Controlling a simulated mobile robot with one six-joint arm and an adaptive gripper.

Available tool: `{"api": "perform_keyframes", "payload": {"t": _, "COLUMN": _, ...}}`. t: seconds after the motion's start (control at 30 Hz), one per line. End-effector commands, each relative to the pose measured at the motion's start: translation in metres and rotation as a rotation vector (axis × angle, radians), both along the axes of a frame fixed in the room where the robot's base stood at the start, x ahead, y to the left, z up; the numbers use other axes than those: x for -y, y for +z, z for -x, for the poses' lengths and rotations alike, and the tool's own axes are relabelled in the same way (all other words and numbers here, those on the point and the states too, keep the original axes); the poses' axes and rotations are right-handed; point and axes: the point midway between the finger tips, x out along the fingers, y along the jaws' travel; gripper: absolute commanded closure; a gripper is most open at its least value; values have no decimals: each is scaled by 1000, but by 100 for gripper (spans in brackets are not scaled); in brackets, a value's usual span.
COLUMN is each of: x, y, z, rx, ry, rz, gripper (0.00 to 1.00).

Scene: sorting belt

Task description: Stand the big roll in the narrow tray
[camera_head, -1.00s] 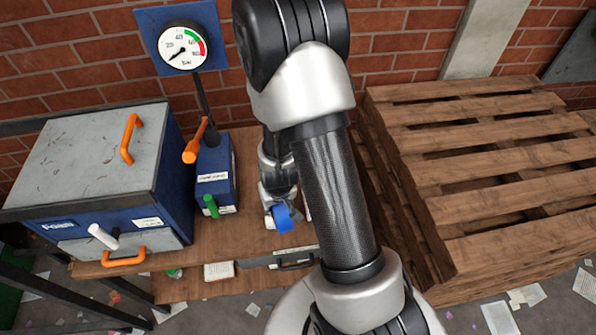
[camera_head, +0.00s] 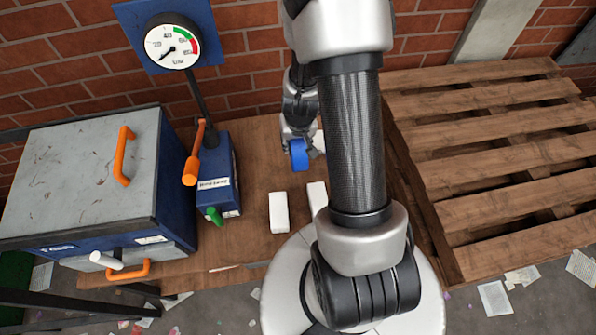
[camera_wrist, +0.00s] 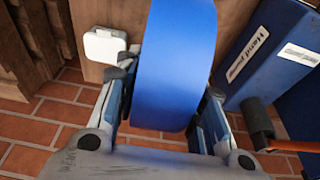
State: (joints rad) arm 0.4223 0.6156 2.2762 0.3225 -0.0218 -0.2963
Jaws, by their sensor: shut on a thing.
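My gripper (camera_head: 301,144) is shut on a big blue roll (camera_head: 299,155), in front of the brick wall and over the back part of the wooden bench. In the wrist view my gripper (camera_wrist: 166,90) has one finger on each side of the roll (camera_wrist: 176,62); the roll's broad blue face fills the middle of the picture. Whether the roll touches the bench is unclear. I cannot make out the narrow tray with certainty; my arm hides part of the bench.
A blue hand pump (camera_head: 217,175) with an orange lever stands left of the roll. A blue foam box (camera_head: 80,180) is further left. White blocks stand on the bench (camera_head: 255,250), one at left (camera_head: 279,213), one at right (camera_head: 317,198). A pallet stack (camera_head: 490,160) bounds the right.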

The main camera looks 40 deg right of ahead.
Motion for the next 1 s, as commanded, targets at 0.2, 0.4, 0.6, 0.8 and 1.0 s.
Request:
{"api": "perform_keyframes", "payload": {"t": 0.2, "x": 0, "y": -50, "z": 0, "rx": 0, "ry": -1, "rz": 0, "gripper": 100}}
{"api": "perform_keyframes", "payload": {"t": 0.4, "x": 0, "y": -86, "z": 0, "rx": 0, "ry": 0, "rz": 0, "gripper": 100}}
{"api": "perform_keyframes", "payload": {"t": 0.6, "x": 0, "y": -122, "z": 0, "rx": 0, "ry": 0, "rz": 0, "gripper": 100}}
{"api": "perform_keyframes", "payload": {"t": 0.8, "x": 0, "y": -141, "z": 0, "rx": 1, "ry": -1, "rz": 0, "gripper": 100}}
{"api": "perform_keyframes", "payload": {"t": 1.0, "x": 0, "y": -149, "z": 0, "rx": 1, "ry": 1, "rz": 1, "gripper": 100}}
